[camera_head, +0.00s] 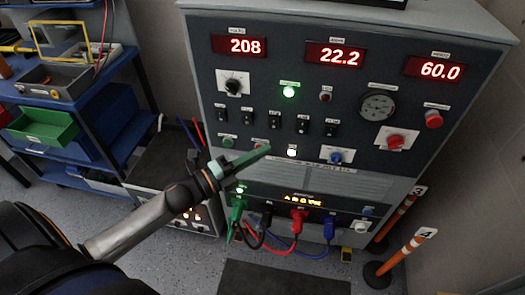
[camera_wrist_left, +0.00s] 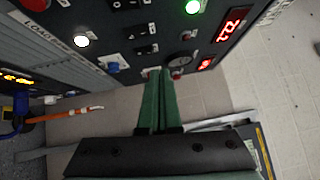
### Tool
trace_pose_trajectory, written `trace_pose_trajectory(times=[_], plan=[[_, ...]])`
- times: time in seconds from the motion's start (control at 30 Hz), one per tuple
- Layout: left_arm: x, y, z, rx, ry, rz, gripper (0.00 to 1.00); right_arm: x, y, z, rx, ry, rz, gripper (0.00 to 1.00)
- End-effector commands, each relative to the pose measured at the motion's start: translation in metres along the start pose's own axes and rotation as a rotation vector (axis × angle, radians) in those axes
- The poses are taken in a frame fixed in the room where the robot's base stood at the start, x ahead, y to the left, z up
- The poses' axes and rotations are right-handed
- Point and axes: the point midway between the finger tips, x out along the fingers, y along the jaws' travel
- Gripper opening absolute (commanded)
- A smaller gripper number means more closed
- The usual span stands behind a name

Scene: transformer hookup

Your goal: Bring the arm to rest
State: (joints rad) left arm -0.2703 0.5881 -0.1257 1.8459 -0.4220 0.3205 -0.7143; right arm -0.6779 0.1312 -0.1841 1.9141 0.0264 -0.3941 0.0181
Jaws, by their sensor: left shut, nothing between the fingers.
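My left gripper (camera_head: 250,157) reaches in from the left in the head view, in front of the lower part of the grey control cabinet (camera_head: 345,110). Its green fingers are together and empty; they also show in the left wrist view (camera_wrist_left: 158,88), pointing toward the panel. I cannot tell whether the fingertips touch the panel. My right gripper is in neither view.
The cabinet has red displays (camera_head: 338,54), switches and knobs. Green, black, red and blue plugs (camera_head: 298,217) with cables sit along its lower front. Orange posts (camera_head: 404,255) stand at the right. A blue shelf cart (camera_head: 75,105) stands at the left.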

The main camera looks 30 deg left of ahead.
Motion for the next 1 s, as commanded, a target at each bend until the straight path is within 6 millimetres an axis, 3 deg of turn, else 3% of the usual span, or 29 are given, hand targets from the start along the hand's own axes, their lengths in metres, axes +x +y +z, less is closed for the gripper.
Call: trace_pose_trajectory(times=[0.3,0.4,0.47,0.57,0.73,0.9,1.0], plan=[[0.0,0.001,0.0,-0.001,-0.001,0.001,0.0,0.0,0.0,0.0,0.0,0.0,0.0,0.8],[-0.003,0.01,-0.003,-0.074,-0.03,0.022,0.0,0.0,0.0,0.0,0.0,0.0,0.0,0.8],[-0.01,0.026,-0.008,-0.207,-0.085,0.058,0.0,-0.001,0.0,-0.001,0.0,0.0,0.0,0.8],[-0.033,0.073,-0.026,-0.568,-0.244,0.159,0.0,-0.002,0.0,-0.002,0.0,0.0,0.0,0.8],[-0.087,0.149,-0.082,-1.188,-0.556,0.326,0.0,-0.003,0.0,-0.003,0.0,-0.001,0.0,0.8],[-0.127,0.186,-0.136,-1.571,-0.784,0.43,0.0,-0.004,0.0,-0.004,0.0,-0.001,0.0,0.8],[-0.138,0.194,-0.153,-1.671,-0.851,0.458,0.0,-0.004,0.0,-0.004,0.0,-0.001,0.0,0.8]])
